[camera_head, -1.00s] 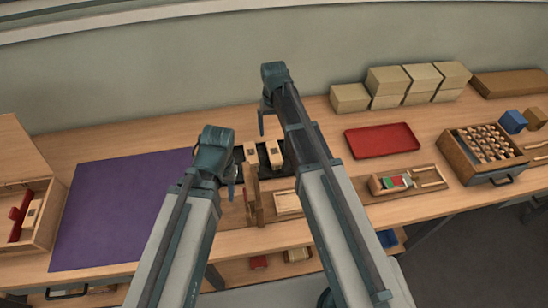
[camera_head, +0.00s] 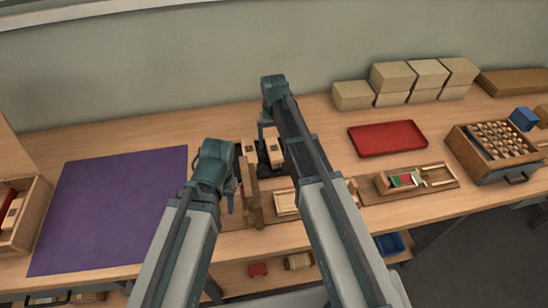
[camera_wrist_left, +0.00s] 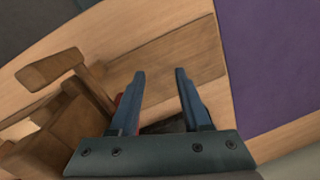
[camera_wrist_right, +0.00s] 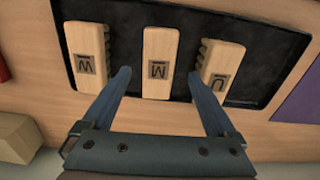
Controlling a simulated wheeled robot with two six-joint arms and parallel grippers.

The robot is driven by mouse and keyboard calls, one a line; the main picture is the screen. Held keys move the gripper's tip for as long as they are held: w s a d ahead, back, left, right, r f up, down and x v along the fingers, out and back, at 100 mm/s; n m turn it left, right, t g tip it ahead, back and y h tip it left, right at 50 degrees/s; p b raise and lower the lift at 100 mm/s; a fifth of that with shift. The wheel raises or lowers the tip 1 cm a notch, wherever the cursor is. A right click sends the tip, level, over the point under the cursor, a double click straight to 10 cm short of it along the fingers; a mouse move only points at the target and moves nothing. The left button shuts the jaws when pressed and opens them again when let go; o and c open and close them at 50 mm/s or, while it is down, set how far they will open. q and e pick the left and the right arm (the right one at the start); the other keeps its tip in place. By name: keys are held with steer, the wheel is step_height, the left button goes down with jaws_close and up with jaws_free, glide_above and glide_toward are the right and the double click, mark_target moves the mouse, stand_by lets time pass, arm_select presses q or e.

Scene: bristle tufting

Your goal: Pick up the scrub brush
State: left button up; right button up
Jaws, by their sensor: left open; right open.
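Three pale wooden blocks lie in a black tray (camera_wrist_right: 272,60) in the right wrist view: one marked W (camera_wrist_right: 88,45), one marked M (camera_wrist_right: 161,45), one marked U (camera_wrist_right: 222,62). The U block shows a ridged side; I cannot tell which one is the scrub brush. My right gripper (camera_wrist_right: 158,80) is open and empty, its fingertips on either side of the M block's near part; contact is unclear. In the head view, my right arm partly hides the tray. My left gripper (camera_wrist_left: 160,74) is open and empty above the bench, beside a wooden stand (camera_wrist_left: 58,112).
A purple mat (camera_head: 110,210) lies left on the bench. A red tray (camera_head: 388,138), stacked tan boxes (camera_head: 395,75), a wooden fixture (camera_head: 440,183) and a drawer box of pegs (camera_head: 465,160) stand to the right. An open wooden box (camera_head: 30,225) is far left.

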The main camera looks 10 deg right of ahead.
mark_target(274, 148)
arm_select(q)
steer(key=shift+f, duration=0.1)
step_height(274, 148, down, 5)
steer(key=b, duration=0.5)
arm_select(e)
step_height(274, 148, down, 5)
steer(key=shift+w+d+f, duration=0.1)
steer(key=shift+w+f, duration=0.05)
jaws_close()
steer(key=shift+r, duration=0.2)
arm_select(q)
step_height(274, 148, up, 10)
steer(key=p, duration=1)
arm_select(e)
step_height(274, 148, up, 10)
steer(key=shift+f, duration=0.1)
